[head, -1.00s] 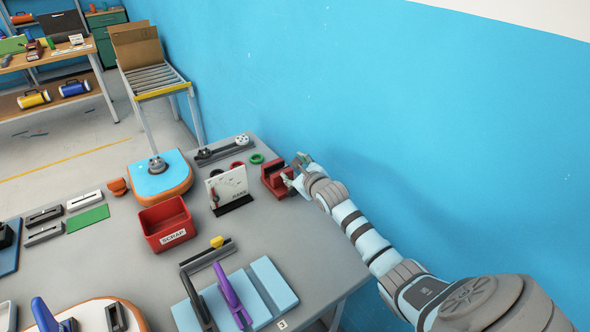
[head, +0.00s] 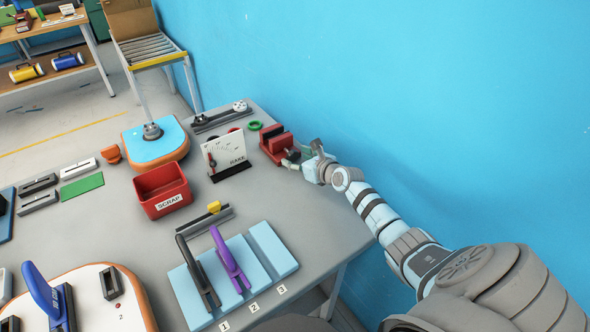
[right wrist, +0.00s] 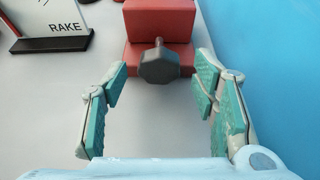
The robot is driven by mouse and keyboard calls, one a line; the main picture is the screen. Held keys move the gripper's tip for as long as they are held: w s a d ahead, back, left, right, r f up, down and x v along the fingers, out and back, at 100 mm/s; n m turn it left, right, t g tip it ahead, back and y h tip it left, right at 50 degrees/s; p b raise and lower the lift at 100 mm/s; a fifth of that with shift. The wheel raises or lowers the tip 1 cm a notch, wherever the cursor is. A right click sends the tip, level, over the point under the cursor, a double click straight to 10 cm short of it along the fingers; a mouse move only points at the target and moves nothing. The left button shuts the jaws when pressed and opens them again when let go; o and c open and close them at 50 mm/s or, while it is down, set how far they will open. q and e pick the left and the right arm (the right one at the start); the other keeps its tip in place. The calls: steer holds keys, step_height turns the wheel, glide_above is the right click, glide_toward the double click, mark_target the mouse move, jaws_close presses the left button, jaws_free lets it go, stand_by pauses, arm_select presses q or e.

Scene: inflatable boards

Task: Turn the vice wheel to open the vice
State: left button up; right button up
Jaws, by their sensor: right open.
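The red vice (head: 276,146) stands near the right edge of the grey table, by the blue wall. In the right wrist view the red vice body (right wrist: 160,24) is at the top, with the grey vice wheel (right wrist: 160,66) on its near side. My right gripper (head: 303,156) is beside the vice's right side. It also shows in the right wrist view (right wrist: 160,90), open, with a finger on each side of the wheel and gaps between pads and wheel. My left gripper is not in view.
A white RAKE gauge board (head: 225,152) stands left of the vice. A green ring (head: 255,126) lies behind it. The blue wall is close on the right.

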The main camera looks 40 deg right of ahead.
steer(key=shift+w+f, duration=0.25)
steer(key=shift+w, duration=0.2)
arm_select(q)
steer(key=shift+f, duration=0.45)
arm_select(e)
steer(key=shift+w+r, duration=0.15)
steer(key=shift+r, duration=0.05)
steer(key=shift+c, duration=0.6)
steer(key=c, duration=1)
steer(key=shift+a+r+n+h+p, duration=0.15)
steer(key=shift+n+h+p, duration=0.15)
steer(key=shift+p, duration=0.5)
steer(key=shift+c, duration=0.2)
steer(key=n+p, duration=0.1)
steer(key=p, duration=0.1)
steer(key=shift+h+p, duration=0.3)
steer(key=shift+h, duration=0.1)
steer(key=shift+a+n+h+p, duration=0.15)
steer(key=shift+n+h+p, duration=0.35)
steer(key=shift+n+p, duration=0.3)
arm_select(q)
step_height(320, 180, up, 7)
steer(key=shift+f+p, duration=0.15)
steer(key=shift+p, duration=0.15)
arm_select(e)
steer(key=shift+f+n+h, duration=0.2)
steer(key=shift+n+h, duration=0.2)
steer(key=shift+n, duration=0.2)
